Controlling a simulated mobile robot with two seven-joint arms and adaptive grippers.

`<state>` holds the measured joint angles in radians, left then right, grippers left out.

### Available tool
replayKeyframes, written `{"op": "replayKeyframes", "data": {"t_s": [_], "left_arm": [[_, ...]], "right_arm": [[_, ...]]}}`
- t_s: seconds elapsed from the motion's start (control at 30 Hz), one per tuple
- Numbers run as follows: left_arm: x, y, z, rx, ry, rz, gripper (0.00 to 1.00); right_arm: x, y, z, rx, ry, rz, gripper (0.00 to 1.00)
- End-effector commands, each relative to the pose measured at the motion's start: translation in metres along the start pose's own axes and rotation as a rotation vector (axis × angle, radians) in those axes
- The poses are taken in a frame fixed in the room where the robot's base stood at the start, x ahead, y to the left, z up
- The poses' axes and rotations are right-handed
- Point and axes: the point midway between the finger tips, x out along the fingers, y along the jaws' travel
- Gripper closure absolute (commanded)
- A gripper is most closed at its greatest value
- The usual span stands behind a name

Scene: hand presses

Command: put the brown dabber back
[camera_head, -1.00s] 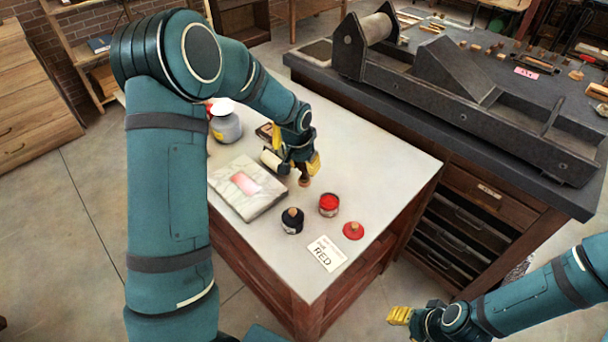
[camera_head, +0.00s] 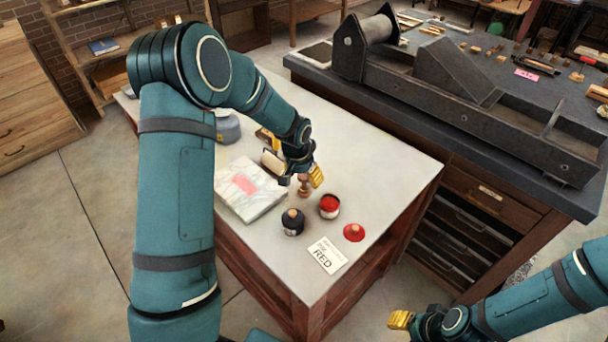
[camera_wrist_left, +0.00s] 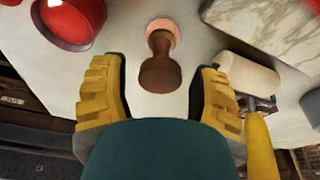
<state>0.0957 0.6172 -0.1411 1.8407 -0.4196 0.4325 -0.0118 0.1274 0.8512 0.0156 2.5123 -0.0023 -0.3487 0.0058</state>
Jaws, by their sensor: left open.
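The brown dabber (camera_head: 303,187) has a brown turned handle and stands on the pale tabletop (camera_head: 392,160), close to the open red tin (camera_head: 329,206). In the left wrist view the dabber (camera_wrist_left: 160,68) shows its knob toward me and its pink pad at the far end. My left gripper (camera_head: 304,176) is open just above it. In that view its yellow fingers (camera_wrist_left: 160,85) are on either side of the knob, with gaps on both sides. My right gripper (camera_head: 401,320) is off the table at lower right, and its finger gap is unclear.
A dark tin (camera_head: 293,222), a red lid (camera_head: 354,232) and a RED card (camera_head: 327,254) lie in front. A marble slab (camera_head: 236,202) and a cream roller (camera_wrist_left: 247,74) are on the left. A grey press bench (camera_head: 312,72) stands behind.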

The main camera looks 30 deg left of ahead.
Motion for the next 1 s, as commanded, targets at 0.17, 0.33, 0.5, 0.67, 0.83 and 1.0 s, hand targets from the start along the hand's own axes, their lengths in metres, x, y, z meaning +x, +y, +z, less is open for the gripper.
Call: {"op": "replayKeyframes", "data": {"t_s": [0.17, 0.33, 0.5, 0.67, 0.83, 1.0], "left_arm": [[-0.008, 0.0, -0.002, 0.0, 0.002, 0.0, 0.39], [-0.038, 0.0, -0.002, 0.0, 0.005, -0.001, 0.39], [-0.075, 0.0, -0.002, 0.0, 0.004, -0.001, 0.39], [-0.102, 0.0, -0.002, 0.0, 0.003, 0.0, 0.39], [-0.119, 0.0, -0.001, 0.0, 0.001, 0.0, 0.39], [-0.124, 0.0, -0.001, 0.0, 0.0, 0.0, 0.39]], "right_arm": [[-0.004, -0.002, 0.0, 0.0, 0.0, 0.0, 0.53], [-0.009, -0.003, -0.002, 0.002, 0.004, 0.0, 0.53], [-0.014, -0.005, -0.004, 0.003, 0.009, 0.001, 0.53], [-0.017, -0.006, -0.006, 0.004, 0.013, 0.001, 0.53], [-0.019, -0.007, -0.007, 0.005, 0.015, 0.002, 0.53], [-0.019, -0.007, -0.008, 0.005, 0.016, 0.002, 0.53]]}}
